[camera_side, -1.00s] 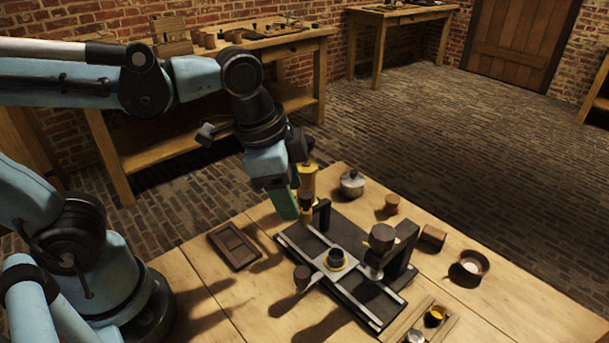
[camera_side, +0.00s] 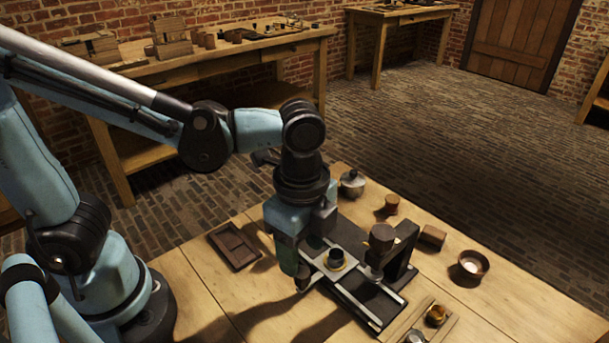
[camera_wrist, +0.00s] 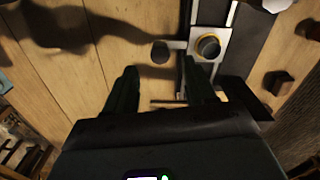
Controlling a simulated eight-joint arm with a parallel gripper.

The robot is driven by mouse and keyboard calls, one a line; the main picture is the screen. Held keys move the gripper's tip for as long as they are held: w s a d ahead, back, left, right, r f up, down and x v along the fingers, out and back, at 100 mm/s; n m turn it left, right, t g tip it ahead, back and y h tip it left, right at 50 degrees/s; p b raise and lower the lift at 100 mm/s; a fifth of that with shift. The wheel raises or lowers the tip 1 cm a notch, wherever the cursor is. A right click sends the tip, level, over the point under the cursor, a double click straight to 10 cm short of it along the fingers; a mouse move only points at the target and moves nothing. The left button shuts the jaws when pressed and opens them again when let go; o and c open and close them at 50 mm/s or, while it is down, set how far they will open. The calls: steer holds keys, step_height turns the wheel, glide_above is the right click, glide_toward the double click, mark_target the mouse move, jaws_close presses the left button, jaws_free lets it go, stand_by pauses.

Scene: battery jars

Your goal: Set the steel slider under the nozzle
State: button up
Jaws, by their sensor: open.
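The steel slider (camera_side: 347,264) sits on the twin rails of a dark base in the side view, carrying a dark jar (camera_side: 336,257) with a yellow ring. It also shows in the wrist view (camera_wrist: 222,38), top centre-right. The nozzle's stand (camera_side: 402,250), with a round brown top (camera_side: 382,237), is right of the slider; the nozzle tip is hard to make out. My gripper (camera_side: 297,268) is low at the slider's left side, open. In the wrist view, the slider's dark knob (camera_wrist: 160,52) lies just ahead of the gap between my open fingertips (camera_wrist: 160,70); contact is not visible.
A brown tray (camera_side: 234,246) lies left of the base. A lidded metal pot (camera_side: 352,184), a wooden block (camera_side: 433,236) and a round bowl (camera_side: 473,265) stand behind and right. A box with small jars (camera_side: 430,322) is at the front right.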

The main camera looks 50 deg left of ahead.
mark_target(302, 272)
steer(key=shift+f, duration=2.55)
steer(key=shift+c, duration=0.2)
jaws_close()
